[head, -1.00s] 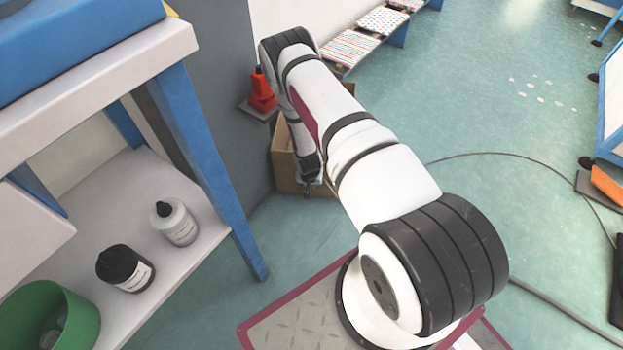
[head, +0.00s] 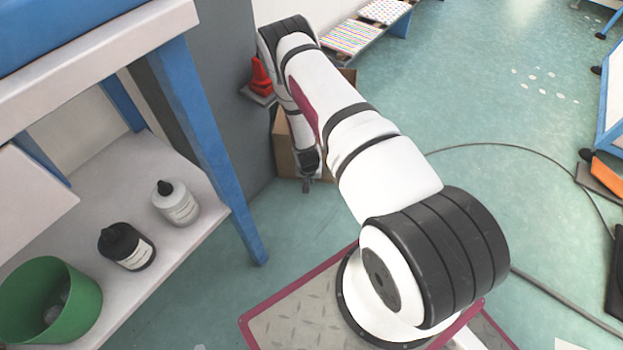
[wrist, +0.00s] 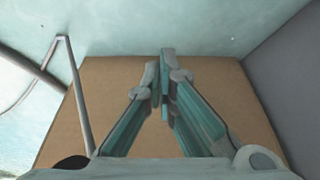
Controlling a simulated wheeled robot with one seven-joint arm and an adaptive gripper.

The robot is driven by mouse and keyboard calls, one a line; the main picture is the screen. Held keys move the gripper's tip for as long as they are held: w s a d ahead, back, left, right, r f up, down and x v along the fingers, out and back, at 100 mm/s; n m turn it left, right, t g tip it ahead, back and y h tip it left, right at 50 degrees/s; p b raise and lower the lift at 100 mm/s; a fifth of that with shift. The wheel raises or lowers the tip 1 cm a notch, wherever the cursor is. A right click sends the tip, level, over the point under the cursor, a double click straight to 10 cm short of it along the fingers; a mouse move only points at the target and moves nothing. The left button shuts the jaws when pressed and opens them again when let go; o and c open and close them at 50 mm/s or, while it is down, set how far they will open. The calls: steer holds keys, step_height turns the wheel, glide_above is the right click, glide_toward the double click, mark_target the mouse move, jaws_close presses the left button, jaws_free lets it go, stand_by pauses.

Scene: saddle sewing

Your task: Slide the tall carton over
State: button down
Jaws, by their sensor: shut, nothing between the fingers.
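The tall brown carton (head: 284,152) stands on the floor beside the grey wall, partly hidden behind my arm in the head view. In the wrist view its brown face (wrist: 110,80) fills the middle, behind and around the fingers. My gripper (head: 306,187) hangs in front of the carton in the head view. In the wrist view the gripper (wrist: 161,58) has its fingertips together, with nothing between them. I cannot tell whether the fingertips touch the carton.
A grey wall (head: 232,90) stands close on the carton's left, with a red object (head: 261,75) on a small ledge. A blue-legged workbench (head: 210,145) with bottles is at left. Open floor (head: 470,110) lies to the right, crossed by a cable (head: 520,147).

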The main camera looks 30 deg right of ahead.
steer(key=p+v, duration=0.4)
steer(key=v, duration=0.5)
steer(key=shift+r, duration=0.45)
